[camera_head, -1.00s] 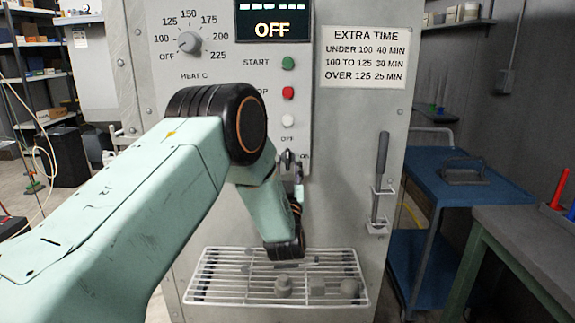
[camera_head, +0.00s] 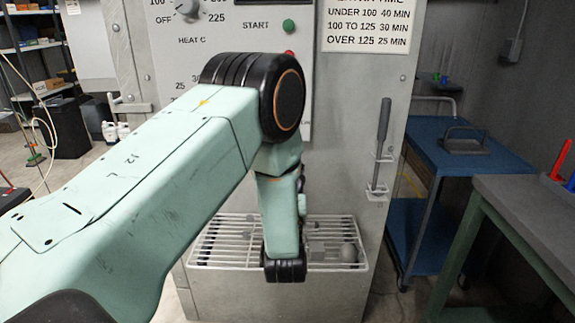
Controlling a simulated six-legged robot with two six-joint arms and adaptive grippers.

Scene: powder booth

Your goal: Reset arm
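My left arm reaches in from the left and bends down in front of the grey oven cabinet (camera_head: 345,180). Its lower links hang in front of the white wire rack (camera_head: 205,265). The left gripper's fingers are hidden behind the arm, so its state does not show. My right arm and gripper are not in view. A round grey part (camera_head: 349,252) sits on the rack, just right of the arm, beside a second, partly hidden grey part. The heat dial (camera_head: 188,8) and the green start button (camera_head: 289,25) are on the panel above.
A blue cart (camera_head: 440,133) stands to the right, and a grey-topped bench (camera_head: 520,205) stands closer at far right. Shelves (camera_head: 30,45) stand at the left back.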

